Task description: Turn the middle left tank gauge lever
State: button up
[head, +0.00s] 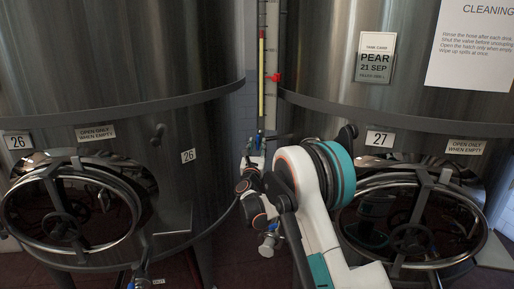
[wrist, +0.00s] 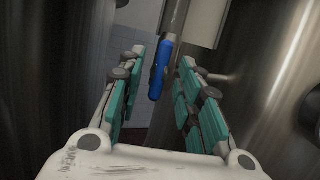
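The gauge's blue lever (wrist: 160,72) hangs nearly upright in the wrist view, slightly tilted, between my two fingers. My gripper (wrist: 163,58) is open, with one teal-padded finger on each side of it. A gap shows on both sides, so the fingers do not look shut on it. In the head view, the gauge (head: 261,75) is a tall yellow-filled tube with a red marker (head: 274,77), between the two tanks. A small blue part (head: 259,139) shows at its foot, just above my arm's end. My arm hides much of that area.
Steel tank 26 (head: 120,60) stands at left and tank 27 (head: 400,75) at right, each with a round hatch (head: 72,168) low on its front. Another blue-handled valve (head: 271,229) shows lower, beside my arm. The gap between the tanks is narrow.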

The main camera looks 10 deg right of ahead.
jog(key=v, duration=1.1)
jog(key=shift+s+f, duration=0.15)
jog(key=shift+s, duration=0.2)
